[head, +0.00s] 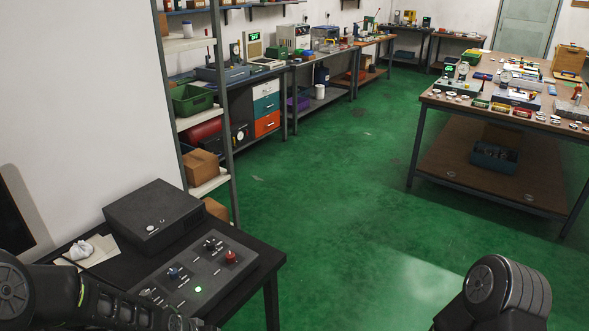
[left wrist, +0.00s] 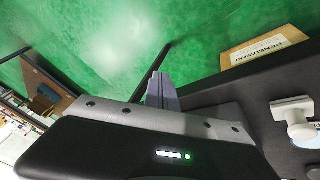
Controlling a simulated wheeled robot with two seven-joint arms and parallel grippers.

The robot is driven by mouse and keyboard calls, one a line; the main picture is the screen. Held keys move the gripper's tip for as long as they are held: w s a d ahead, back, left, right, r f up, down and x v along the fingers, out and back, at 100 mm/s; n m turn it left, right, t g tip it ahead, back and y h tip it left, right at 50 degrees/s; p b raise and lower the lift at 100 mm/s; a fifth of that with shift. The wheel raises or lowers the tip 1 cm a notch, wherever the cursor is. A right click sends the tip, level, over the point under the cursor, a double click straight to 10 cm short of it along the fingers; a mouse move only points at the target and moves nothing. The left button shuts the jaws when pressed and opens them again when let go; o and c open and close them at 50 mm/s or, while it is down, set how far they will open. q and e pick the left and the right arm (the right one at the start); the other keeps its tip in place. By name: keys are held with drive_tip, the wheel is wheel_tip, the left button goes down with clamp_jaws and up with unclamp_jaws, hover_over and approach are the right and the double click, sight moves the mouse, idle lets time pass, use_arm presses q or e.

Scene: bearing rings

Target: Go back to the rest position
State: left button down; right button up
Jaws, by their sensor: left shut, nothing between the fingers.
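My left gripper (left wrist: 162,90) shows in the left wrist view as grey fingers closed together, with nothing between them. It points out over the green floor and the edge of a dark surface. In the head view my left arm comes in low at the left, in front of the black table, and its fingertips are not clearly visible. At the bottom right of the head view only a rounded dark link of my right arm shows. My right gripper is outside the frames.
A black table (head: 262,262) at lower left holds a dark box (head: 160,212) and a control panel (head: 206,270) with knobs and a lit green lamp. A shelf rack (head: 228,130) stands behind it. A workbench (head: 425,98) with many small parts is at right. The green floor (head: 340,200) between is clear.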

use_arm(q)
drive_tip(key=s+d+f+g, duration=0.1)
drive_tip(key=s+d+f, duration=0.5)
drive_tip(key=s, duration=0.4)
drive_tip(key=s+d+f+n+g+h, duration=0.1)
drive_tip(key=s+d+f+g, duration=0.1)
drive_tip(key=s+d+f, duration=0.4)
drive_tip(key=s+f, duration=0.2)
drive_tip(key=s, duration=0.2)
drive_tip(key=shift+d+f+g+h, duration=0.2)
drive_tip(key=shift+g+h, duration=0.1)
